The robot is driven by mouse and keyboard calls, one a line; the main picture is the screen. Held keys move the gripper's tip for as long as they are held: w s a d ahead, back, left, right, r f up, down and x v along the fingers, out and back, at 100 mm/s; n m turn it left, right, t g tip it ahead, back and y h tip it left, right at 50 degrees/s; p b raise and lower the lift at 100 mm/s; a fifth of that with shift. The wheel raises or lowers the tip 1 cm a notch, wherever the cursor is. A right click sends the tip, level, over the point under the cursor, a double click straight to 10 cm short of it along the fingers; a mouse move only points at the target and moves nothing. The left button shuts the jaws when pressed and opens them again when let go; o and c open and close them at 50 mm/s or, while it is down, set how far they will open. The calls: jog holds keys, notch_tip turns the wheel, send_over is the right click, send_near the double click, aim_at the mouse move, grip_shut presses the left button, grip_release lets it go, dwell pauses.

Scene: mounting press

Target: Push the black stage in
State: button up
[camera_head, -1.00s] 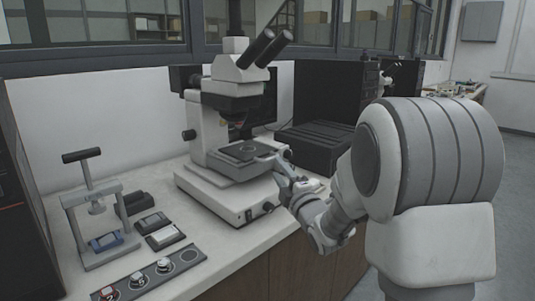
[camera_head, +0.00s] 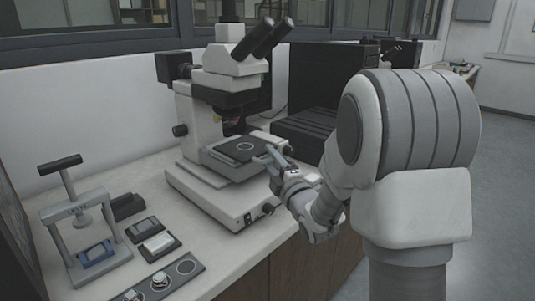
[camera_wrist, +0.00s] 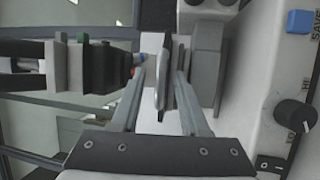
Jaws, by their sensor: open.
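The black stage (camera_head: 243,149) is a dark flat plate with a pale ring on it, on the white microscope (camera_head: 213,125) below its lenses. My gripper (camera_head: 268,156) is at the stage's right front edge in the head view. In the wrist view my gripper (camera_wrist: 160,66) is open. A thin plate edge, seemingly the stage (camera_wrist: 164,88), shows between its two fingers. I cannot tell whether either finger touches it. The objective lenses (camera_wrist: 82,62) show on the left of the wrist view.
The microscope base (camera_head: 222,198) has a knob in front; a black knob (camera_wrist: 295,115) and blue button (camera_wrist: 299,21) show in the wrist view. A hand press (camera_head: 80,225), small blocks (camera_head: 158,245) and a strip with round wells (camera_head: 160,283) stand left. A black ribbed box (camera_head: 310,130) is behind.

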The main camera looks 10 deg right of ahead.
jog(key=shift+w, duration=0.15)
grip_shut()
dwell(0.4)
dwell(1.1)
